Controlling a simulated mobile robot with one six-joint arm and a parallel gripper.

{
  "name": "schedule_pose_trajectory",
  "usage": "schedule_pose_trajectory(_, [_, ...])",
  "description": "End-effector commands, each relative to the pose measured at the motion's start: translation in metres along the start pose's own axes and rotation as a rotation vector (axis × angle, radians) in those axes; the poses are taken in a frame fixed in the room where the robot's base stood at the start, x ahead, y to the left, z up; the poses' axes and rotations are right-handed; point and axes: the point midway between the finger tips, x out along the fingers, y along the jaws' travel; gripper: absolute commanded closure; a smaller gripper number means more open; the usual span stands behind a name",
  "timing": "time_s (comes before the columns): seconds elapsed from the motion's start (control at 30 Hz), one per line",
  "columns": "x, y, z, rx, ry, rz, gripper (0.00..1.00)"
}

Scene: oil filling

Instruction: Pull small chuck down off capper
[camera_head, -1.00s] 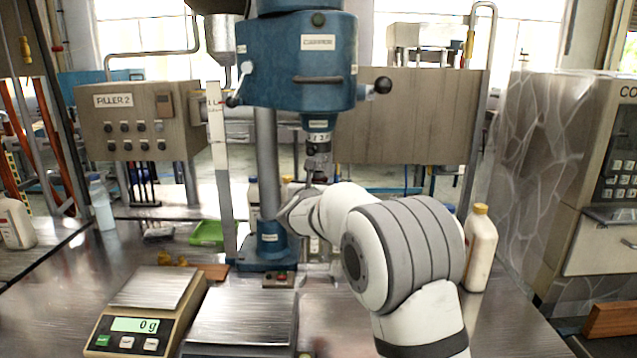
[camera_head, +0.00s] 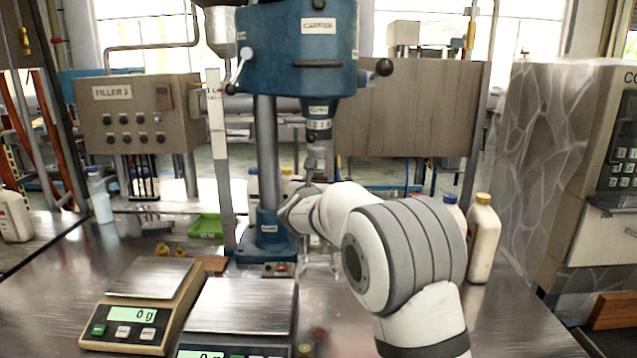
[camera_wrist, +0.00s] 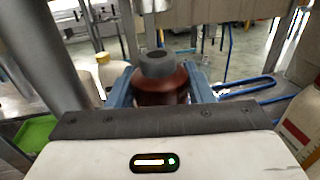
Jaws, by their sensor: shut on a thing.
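The blue capper (camera_head: 297,50) stands at the middle of the bench, with its spindle (camera_head: 318,125) pointing down from the head. In the wrist view my gripper (camera_wrist: 162,88) is shut on the small chuck (camera_wrist: 162,84), a dark red-brown cylinder with a grey ring and an opening on top. A blue finger is on each side of it. A grey metal end, apparently the spindle, shows above the ring at the top of that view; a gap seems to lie between them. In the head view my wrist hides the chuck, below the spindle.
Two scales, one beige (camera_head: 140,312) and one dark (camera_head: 240,318), stand at front left. A green tray (camera_head: 206,226) lies left of the capper base. White bottles, one with a yellow cap (camera_head: 483,240), stand right of my arm. The bench at front right is clear.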

Motion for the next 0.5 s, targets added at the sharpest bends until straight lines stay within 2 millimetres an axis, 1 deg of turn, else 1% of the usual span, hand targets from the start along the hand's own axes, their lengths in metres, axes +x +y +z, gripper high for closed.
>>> schedule_pose_trajectory(0.17, [-0.004, 0.0, 0.001, 0.001, -0.003, 0.0, 0.89])
schedule_pose_trajectory(0.5, [-0.032, 0.001, 0.0, 0.002, -0.002, 0.002, 0.89])
